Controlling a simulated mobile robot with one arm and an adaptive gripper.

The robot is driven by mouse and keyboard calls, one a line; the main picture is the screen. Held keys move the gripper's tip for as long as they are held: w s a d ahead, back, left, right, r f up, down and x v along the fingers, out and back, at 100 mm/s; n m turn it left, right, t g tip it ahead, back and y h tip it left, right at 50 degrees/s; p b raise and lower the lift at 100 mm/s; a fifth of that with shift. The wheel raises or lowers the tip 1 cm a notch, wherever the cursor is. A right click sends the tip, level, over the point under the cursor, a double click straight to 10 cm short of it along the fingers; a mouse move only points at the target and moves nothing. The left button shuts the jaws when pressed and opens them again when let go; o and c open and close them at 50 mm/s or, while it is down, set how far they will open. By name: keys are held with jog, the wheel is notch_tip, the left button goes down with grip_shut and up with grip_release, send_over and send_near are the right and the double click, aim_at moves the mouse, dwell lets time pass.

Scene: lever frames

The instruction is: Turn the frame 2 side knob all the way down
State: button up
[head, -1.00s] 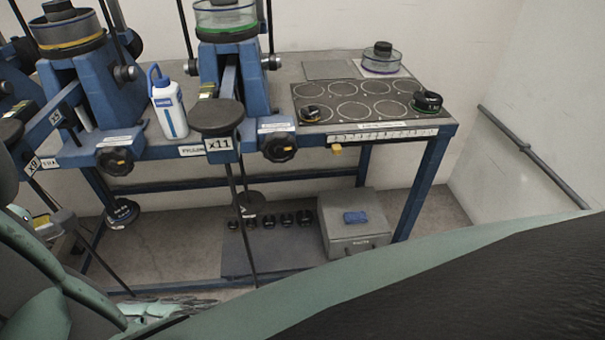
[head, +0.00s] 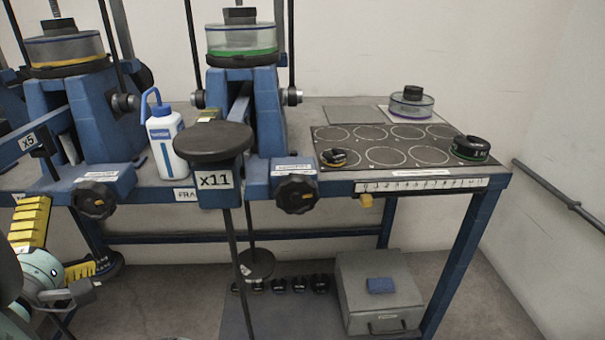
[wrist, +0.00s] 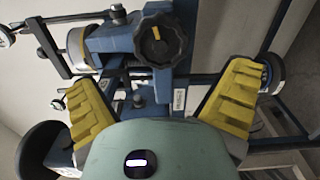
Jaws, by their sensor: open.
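Two blue lever frames stand on the bench, each with a black side knob on its front. I cannot read which frame is numbered 2. In the wrist view a black knob (wrist: 157,40) with a yellow pointer lies ahead, beyond the fingertips; the yellow-banded cylinder beside it suggests the left frame. My gripper (head: 62,238) is at the lower left in the head view, below and left of the left knob. Its yellow fingers (wrist: 162,80) are spread, empty and apart from the knob.
The x11 lever with its round black pad (head: 212,141) juts out between the knobs. A white bottle (head: 164,143) stands between the frames. A grey box (head: 378,292) and several black weights sit below the bench. The bench's right half holds a dark mat (head: 385,180).

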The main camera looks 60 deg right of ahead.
aim_at(90, 205)
jog(key=p+x, duration=0.2)
jog(key=x, duration=0.5)
jog(key=shift+d, duration=0.4)
jog(key=shift+c, duration=0.2)
jog(key=shift+a, duration=0.15)
jog(key=c, duration=1.2)
